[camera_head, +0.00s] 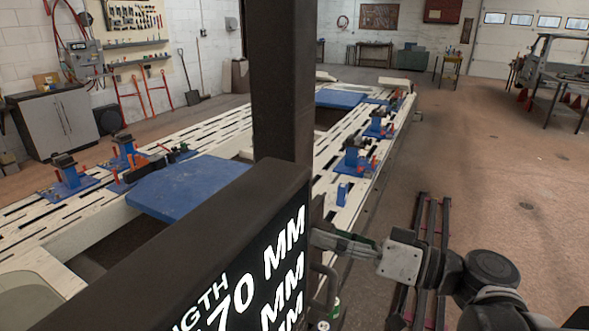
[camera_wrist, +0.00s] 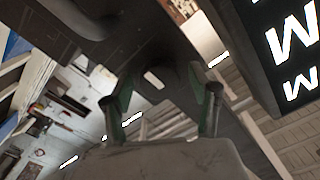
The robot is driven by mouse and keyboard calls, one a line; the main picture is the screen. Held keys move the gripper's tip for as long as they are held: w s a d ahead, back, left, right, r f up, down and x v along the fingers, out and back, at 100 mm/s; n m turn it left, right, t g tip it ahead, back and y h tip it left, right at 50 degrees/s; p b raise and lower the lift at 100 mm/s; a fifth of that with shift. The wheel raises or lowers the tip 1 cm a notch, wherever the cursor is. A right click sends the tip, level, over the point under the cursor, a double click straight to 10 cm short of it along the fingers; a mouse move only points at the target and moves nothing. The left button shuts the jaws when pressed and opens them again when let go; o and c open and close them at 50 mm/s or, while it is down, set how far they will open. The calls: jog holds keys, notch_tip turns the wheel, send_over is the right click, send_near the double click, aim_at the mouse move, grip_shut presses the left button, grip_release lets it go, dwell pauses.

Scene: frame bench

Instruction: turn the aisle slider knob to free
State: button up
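My gripper (camera_head: 320,240) reaches in from the right in the head view. Its fingers point left, close to the right edge of a black display box (camera_head: 235,260) with white lettering, and their tips are partly hidden there. In the wrist view my gripper (camera_wrist: 160,90) has its two green-padded fingers spread apart. A dark surface lies beyond and between them, with a small pale patch; I cannot tell whether they touch it. I cannot make out the aisle slider knob in either view.
A dark post (camera_head: 282,80) rises behind the display box. The white slotted frame bench (camera_head: 335,160) carries blue plates (camera_head: 185,187) and several blue clamp stands (camera_head: 357,155). A grey curved bar (camera_head: 327,285) stands below my gripper. Open floor (camera_head: 500,180) lies at right.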

jog(key=v, duration=1.2)
dwell(0.5)
jog(key=shift+a, duration=0.1)
